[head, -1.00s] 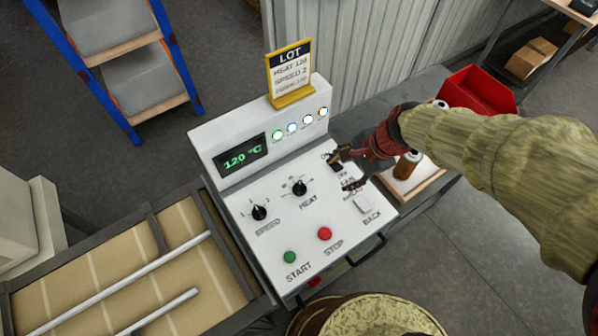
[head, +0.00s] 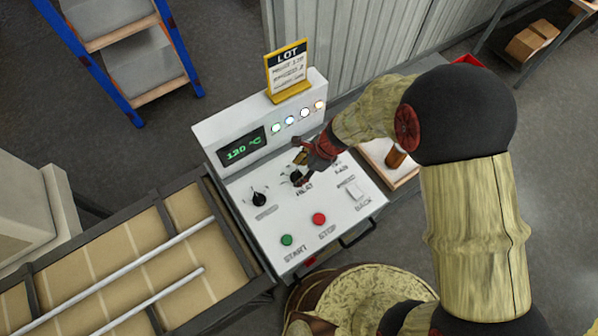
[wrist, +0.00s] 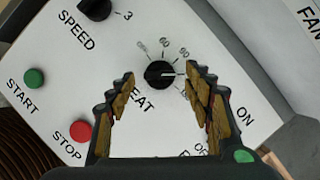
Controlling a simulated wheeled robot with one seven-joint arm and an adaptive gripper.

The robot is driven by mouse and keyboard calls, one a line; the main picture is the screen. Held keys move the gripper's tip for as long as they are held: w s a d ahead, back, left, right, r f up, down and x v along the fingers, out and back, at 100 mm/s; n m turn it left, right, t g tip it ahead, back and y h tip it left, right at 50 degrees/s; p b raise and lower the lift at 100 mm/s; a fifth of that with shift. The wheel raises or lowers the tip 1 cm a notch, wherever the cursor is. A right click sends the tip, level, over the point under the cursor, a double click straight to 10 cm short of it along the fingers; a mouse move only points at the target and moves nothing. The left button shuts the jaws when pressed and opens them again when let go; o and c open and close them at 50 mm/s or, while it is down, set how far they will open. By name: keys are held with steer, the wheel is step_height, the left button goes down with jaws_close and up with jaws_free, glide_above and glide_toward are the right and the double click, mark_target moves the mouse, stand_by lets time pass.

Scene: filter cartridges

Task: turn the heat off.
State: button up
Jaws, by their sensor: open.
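The black HEAT knob (head: 295,177) is on the white sloping control panel (head: 330,225), partly covered by my gripper in the head view. In the wrist view the HEAT knob (wrist: 159,74) shows a white pointer line turned to the right, among small scale numbers. My gripper (head: 298,163) is over the knob, empty. In the wrist view its open fingers (wrist: 161,78) stand left and right of the knob, with a gap on the left; contact on the right cannot be told. A green display (head: 242,149) shows a °C reading, its digits blurred.
The SPEED knob (head: 258,198) is left of HEAT. The green START button (head: 287,240) and red STOP button (head: 319,219) are nearer the front. A yellow-framed LOT card (head: 288,72) stands on top.

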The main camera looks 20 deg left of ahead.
steer(key=shift+a+f, duration=0.25)
steer(key=shift+f, duration=0.35)
steer(key=c, duration=0.4)
steer(key=c, duration=0.7)
steer(key=shift+c, duration=0.3)
